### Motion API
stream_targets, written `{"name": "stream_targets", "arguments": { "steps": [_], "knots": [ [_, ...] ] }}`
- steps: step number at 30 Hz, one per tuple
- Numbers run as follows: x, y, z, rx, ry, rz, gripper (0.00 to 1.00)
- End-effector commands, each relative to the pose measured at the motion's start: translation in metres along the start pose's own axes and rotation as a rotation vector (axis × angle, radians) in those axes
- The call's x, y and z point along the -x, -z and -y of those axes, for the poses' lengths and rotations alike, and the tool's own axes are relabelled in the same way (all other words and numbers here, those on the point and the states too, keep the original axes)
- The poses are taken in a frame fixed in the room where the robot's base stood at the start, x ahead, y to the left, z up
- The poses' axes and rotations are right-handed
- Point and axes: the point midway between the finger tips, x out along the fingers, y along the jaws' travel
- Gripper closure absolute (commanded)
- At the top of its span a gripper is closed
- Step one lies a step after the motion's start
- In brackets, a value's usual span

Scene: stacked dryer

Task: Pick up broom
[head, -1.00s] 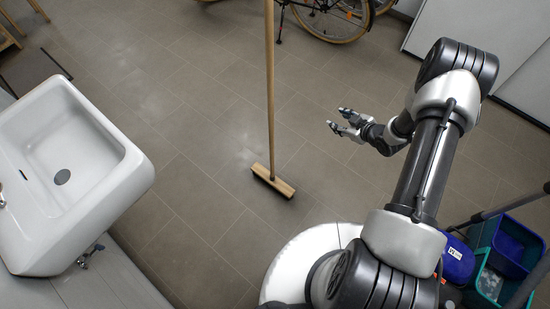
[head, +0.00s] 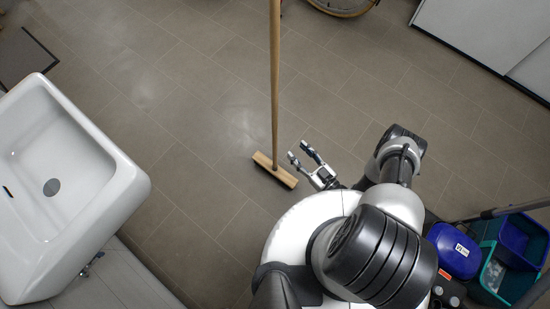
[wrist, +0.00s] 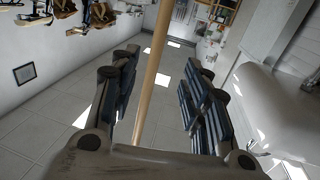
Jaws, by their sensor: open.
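The broom stands upright on the tiled floor in the head view, its long wooden handle (head: 274,75) running up out of the top of the picture. Its wooden head (head: 274,169) rests on the floor. My gripper (head: 298,150) is open and empty, just right of the handle near the broom head in the head view. In the wrist view the handle (wrist: 153,75) runs between the two open fingers of my gripper (wrist: 158,90), beyond or between them; I cannot tell its exact depth. The broom head is hidden there.
A white sink (head: 125,178) stands at the left. A blue and teal bucket set (head: 487,259) stands at the lower right, beside a blue box (head: 453,250). The floor left of the broom is clear.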

Motion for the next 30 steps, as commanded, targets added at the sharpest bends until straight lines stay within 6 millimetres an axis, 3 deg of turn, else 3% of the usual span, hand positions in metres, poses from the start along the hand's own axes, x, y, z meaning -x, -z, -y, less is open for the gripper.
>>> {"name": "stream_targets", "arguments": {
  "steps": [12,22,30],
  "knots": [
    [-0.072,0.001,0.002,0.001,0.007,0.0,0.57],
    [-0.1,-0.002,-0.001,0.001,0.002,0.001,0.57],
    [-0.138,-0.003,-0.002,0.001,0.003,0.001,0.57]
  ]
}}
